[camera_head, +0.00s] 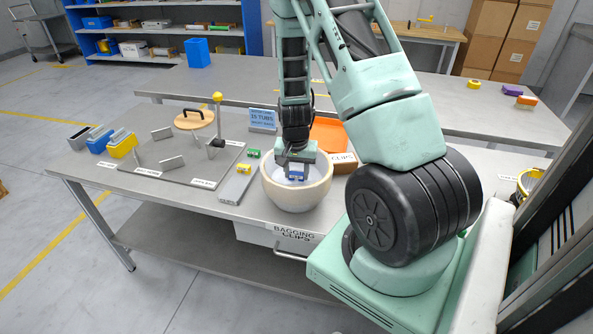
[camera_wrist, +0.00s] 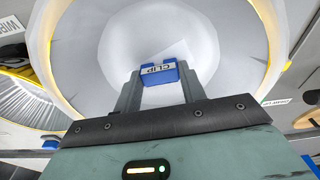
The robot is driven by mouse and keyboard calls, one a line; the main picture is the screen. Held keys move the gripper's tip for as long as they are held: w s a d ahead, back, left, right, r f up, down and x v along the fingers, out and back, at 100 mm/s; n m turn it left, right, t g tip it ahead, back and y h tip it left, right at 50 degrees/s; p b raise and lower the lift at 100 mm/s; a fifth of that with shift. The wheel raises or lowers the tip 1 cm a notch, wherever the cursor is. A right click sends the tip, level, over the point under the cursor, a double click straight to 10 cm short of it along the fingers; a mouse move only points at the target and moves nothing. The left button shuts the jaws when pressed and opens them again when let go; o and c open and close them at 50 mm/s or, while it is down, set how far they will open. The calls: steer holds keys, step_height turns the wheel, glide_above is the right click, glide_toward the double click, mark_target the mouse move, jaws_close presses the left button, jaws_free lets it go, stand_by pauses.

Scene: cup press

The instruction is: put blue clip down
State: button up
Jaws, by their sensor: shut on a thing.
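The blue clip (camera_wrist: 158,72), with a white label reading CLIP, is between the fingertips of my gripper (camera_wrist: 159,80) in the wrist view. The gripper is shut on it. In the head view my gripper (camera_head: 297,170) points down over the opening of a cream, round bowl (camera_head: 297,198), and a little blue shows between its fingers. The bowl's pale inside (camera_wrist: 205,35) fills the wrist view behind the clip. I cannot tell how far the clip is above the bowl's bottom.
A green clip (camera_head: 254,153) and a yellow clip (camera_head: 243,168) sit on a grey strip (camera_head: 236,187) left of the bowl. A board with fixtures (camera_head: 205,171) lies left.

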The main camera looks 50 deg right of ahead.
steer(key=shift+f, duration=0.15)
steer(key=o, duration=1)
step_height(320, 180, up, 12)
steer(key=a, duration=0.1)
steer(key=a+r+n+y, duration=0.15)
steer(key=a+n, duration=0.25)
steer(key=a, duration=0.7)
steer(key=a+r+n+y, duration=0.1)
steer(key=a+r+n, duration=0.25)
steer(key=a, duration=0.65)
steer(key=s+a+r+n, duration=0.2)
steer(key=s+a+n, duration=0.4)
steer(key=s+a, duration=0.2)
steer(key=s+a+r+n, duration=0.2)
steer(key=s+a+n, duration=0.4)
steer(key=s+a, duration=0.3)
steer(key=shift+a+r+n+g+h, duration=0.25)
steer(key=shift+a+n+g+h, duration=0.1)
steer(key=shift+a, duration=0.35)
